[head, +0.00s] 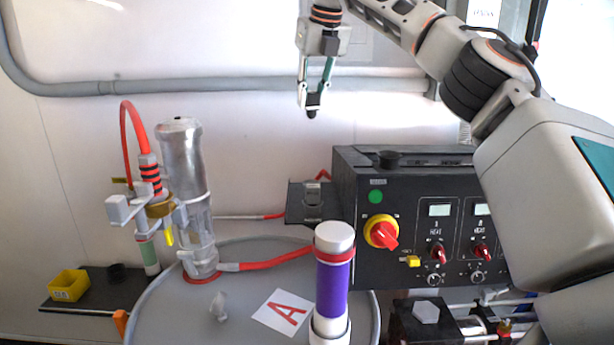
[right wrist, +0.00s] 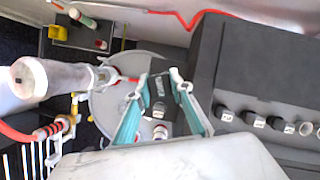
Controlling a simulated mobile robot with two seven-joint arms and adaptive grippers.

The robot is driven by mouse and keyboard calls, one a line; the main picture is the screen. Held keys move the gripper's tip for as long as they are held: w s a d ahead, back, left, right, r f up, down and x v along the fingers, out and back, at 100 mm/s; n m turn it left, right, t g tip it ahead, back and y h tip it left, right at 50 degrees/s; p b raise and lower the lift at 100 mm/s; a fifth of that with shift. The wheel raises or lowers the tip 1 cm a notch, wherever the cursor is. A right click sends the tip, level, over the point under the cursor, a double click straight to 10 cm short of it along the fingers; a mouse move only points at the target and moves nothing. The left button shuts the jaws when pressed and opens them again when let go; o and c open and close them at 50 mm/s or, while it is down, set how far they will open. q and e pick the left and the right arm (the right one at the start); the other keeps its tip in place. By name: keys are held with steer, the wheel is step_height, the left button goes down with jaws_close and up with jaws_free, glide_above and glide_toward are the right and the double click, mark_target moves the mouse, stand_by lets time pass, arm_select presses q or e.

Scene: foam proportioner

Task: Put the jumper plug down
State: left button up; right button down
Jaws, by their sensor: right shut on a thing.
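My right gripper (head: 313,97) hangs in the air, fingers down, above and left of the black control box (head: 350,235). It is shut on a small dark piece (head: 312,113), which I take to be the jumper plug; little of it shows past the fingertips. In the right wrist view the two green fingers of the right gripper (right wrist: 164,76) stand apart, and the held piece is hard to make out between them. A dark grey box with a label (head: 311,202) sits on the control box's left side, well below the gripper. My left gripper is not in view.
A grey drum lid (head: 250,262) carries a silver pump (head: 185,165), a card marked A (head: 287,312) and a purple-banded cylinder (head: 332,285). A black shelf (head: 105,298) at left holds a yellow bin (head: 69,285) and has bare room. A grey pipe (head: 220,86) crosses the wall.

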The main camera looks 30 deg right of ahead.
step_height(320, 180, down, 19)
steer(key=shift+s+r, duration=0.1)
steer(key=c, duration=1.8)
jaws_free()
steer(key=shift+r, duration=0.25)
steer(key=v, duration=1.2)
steer(key=shift+d, duration=0.1)
